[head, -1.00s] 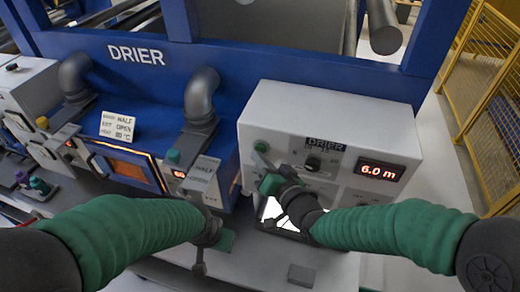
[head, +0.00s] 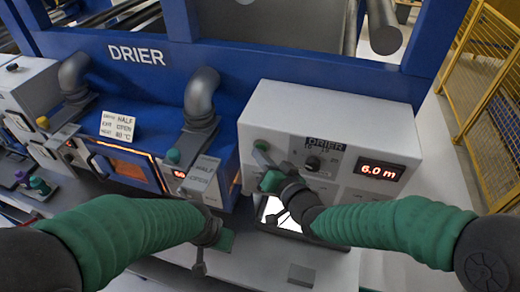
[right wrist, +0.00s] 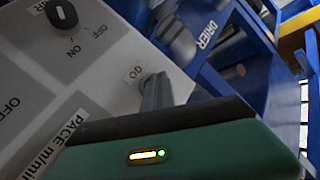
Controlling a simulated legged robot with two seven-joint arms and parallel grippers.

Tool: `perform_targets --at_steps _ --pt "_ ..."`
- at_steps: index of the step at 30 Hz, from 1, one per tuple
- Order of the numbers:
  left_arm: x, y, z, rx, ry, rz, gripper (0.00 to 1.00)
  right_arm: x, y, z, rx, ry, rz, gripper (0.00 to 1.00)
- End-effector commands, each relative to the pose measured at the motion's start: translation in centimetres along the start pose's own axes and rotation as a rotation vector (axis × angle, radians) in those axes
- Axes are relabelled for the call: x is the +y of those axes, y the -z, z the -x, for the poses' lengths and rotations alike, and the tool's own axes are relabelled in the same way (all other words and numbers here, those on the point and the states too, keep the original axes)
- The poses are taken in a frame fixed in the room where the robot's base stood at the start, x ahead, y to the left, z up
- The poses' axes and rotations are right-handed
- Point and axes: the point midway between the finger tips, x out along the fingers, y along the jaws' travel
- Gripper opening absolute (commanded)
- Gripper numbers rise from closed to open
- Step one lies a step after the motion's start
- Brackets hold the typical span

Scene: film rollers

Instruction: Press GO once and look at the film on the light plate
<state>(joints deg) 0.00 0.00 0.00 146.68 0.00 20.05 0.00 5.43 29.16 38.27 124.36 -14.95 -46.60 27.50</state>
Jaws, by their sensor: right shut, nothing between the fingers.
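The green GO button (head: 261,145) is on the upper left of the white control box's front. My right gripper (head: 260,157) is shut and empty, its fingertips just at or below the button; I cannot tell whether they touch. In the right wrist view the grey finger (right wrist: 155,92) stands beside the GO label (right wrist: 133,72), and the button itself is hidden. The lit white light plate (head: 270,212) lies below the box, partly covered by my right gripper; no film can be made out on it. My left gripper (head: 205,262) hangs left of the plate, its jaws unclear.
The control box (head: 330,108) has a black knob (head: 312,163) and a red display (head: 378,171) reading 6.0 m. The blue drier (head: 250,65) stands behind, with grey pipes and a glowing window (head: 128,168). A small grey block (head: 301,275) sits at the front. A yellow fence (head: 500,110) is at right.

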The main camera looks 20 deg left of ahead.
Motion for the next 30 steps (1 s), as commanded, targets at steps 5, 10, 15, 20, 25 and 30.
perform_targets --at_steps 5,10,15,20,25,30 --pt "0.0 0.0 0.0 0.0 0.0 0.0 0.36 0.0 0.1 0.0 0.003 0.0 0.0 0.0" --pt "0.0 0.0 -0.1 0.0 0.0 0.0 0.36 -0.4 -0.3 0.6 0.002 0.001 0.001 0.0" --pt "0.0 -0.1 -0.2 0.0 0.0 0.0 0.36 -0.9 -0.8 1.2 0.001 0.0 0.001 0.0" --pt "0.0 0.0 -0.2 0.0 0.0 0.0 0.36 -0.9 -0.9 1.2 0.001 0.001 0.0 0.0" --pt "0.0 -0.1 -0.2 0.0 0.0 0.0 0.36 -1.0 -1.0 1.4 0.001 0.001 0.001 0.0" --pt "0.0 -0.1 -0.3 0.0 0.0 0.0 0.36 -1.9 -1.8 2.5 -0.001 0.002 0.001 0.0"
